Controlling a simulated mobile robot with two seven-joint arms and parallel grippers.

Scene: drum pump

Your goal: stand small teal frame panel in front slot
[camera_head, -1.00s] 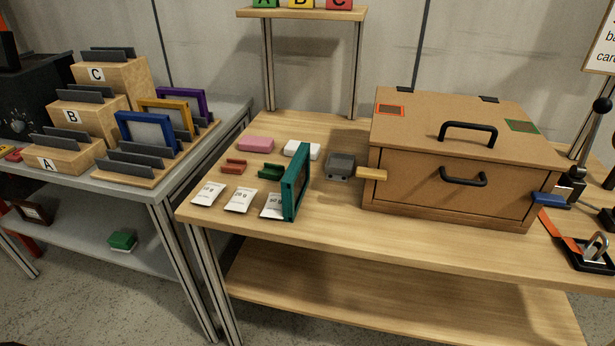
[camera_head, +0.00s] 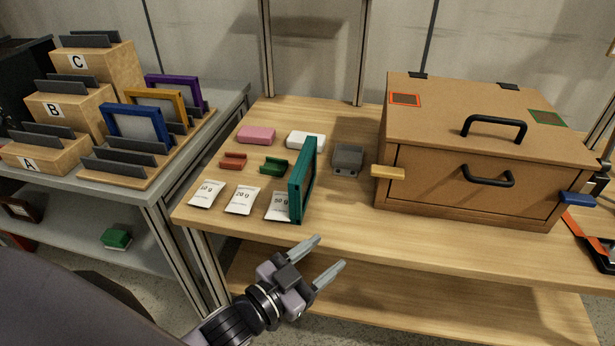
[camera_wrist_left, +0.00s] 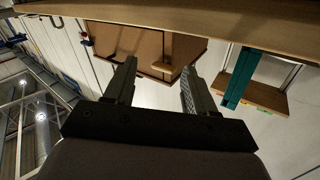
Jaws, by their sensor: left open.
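The small teal frame panel (camera_head: 302,182) stands upright on the wooden table, beside the 50 g packet. It also shows in the left wrist view (camera_wrist_left: 240,78), to the right of the fingers. My left gripper (camera_head: 332,258) is open and empty, in front of the table edge and below and right of the panel, not touching it. The slotted rack (camera_head: 125,170) on the grey table at left holds blue (camera_head: 137,124), yellow (camera_head: 158,103) and purple (camera_head: 176,92) frames. Its front slot, between grey rails (camera_head: 118,157), looks empty. My right gripper is not in view.
Packets (camera_head: 240,199), small red and green holders, pink and white blocks and a grey block (camera_head: 348,158) lie around the panel. A brown box (camera_head: 470,170) with black handles stands at right. Wooden stepped blocks (camera_head: 45,153) stand left of the rack.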

